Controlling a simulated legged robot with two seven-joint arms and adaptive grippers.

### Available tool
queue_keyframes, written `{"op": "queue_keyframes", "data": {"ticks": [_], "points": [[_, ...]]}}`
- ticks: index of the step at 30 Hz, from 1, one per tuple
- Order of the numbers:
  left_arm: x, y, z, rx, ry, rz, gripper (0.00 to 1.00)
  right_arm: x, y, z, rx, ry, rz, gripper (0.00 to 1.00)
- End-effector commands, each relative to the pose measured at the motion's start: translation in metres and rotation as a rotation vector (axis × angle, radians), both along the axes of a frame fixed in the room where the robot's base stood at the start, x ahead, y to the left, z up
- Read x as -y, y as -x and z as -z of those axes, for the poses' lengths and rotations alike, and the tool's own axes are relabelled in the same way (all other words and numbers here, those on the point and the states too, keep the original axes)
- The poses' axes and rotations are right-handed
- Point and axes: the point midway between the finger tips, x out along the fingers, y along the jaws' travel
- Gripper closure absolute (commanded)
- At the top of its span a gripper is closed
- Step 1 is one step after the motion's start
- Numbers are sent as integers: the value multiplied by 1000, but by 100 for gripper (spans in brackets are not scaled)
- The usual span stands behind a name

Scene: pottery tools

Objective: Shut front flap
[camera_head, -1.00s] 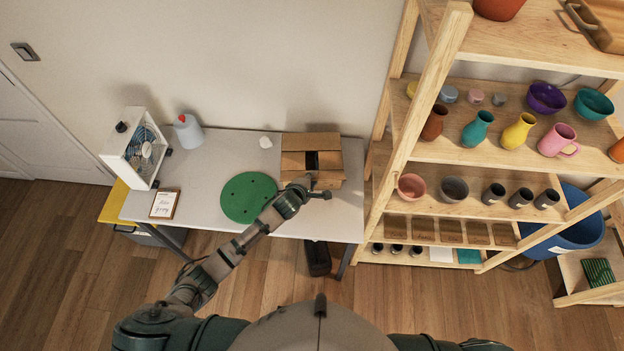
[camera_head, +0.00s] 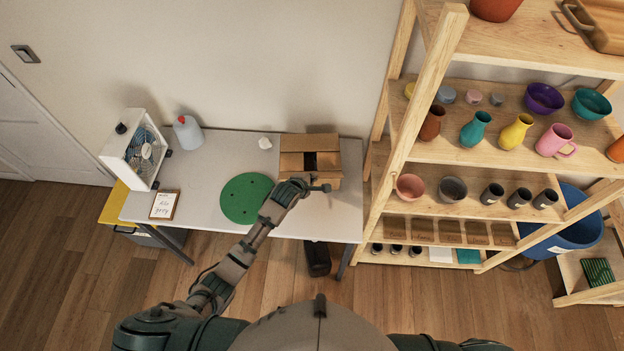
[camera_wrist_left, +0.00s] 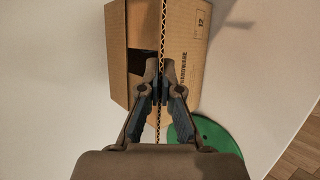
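The cardboard box (camera_head: 293,163) stands at the right end of the table, its top partly open with a dark gap in the middle. In the left wrist view the box (camera_wrist_left: 120,60) shows its dark inside and printed side. The front flap (camera_wrist_left: 163,25) is seen edge-on there as a thin corrugated strip. My left gripper (camera_wrist_left: 160,80) has its fingers close together on both sides of this strip, apparently pinching it. In the head view the left gripper (camera_head: 314,187) is at the box's near side and partly hides the flap. My right gripper is not in view.
A green round mat (camera_head: 240,198) lies left of the box on the white table (camera_head: 215,160). A fan (camera_head: 135,150), a jug (camera_head: 188,132) and a framed card (camera_head: 164,205) are farther left. A wooden shelf (camera_head: 450,22) with pottery stands close on the right.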

Motion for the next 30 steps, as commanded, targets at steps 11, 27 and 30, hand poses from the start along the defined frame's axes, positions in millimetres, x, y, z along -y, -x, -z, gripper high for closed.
{"op": "queue_keyframes", "data": {"ticks": [11, 27, 30], "points": [[-1, -20, -15, -273, 33, 2, 100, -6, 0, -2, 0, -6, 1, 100], [-4, -36, -23, -381, 43, 0, 100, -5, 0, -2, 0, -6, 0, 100], [-5, -37, -24, -380, 42, 0, 100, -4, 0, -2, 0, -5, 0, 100]]}}
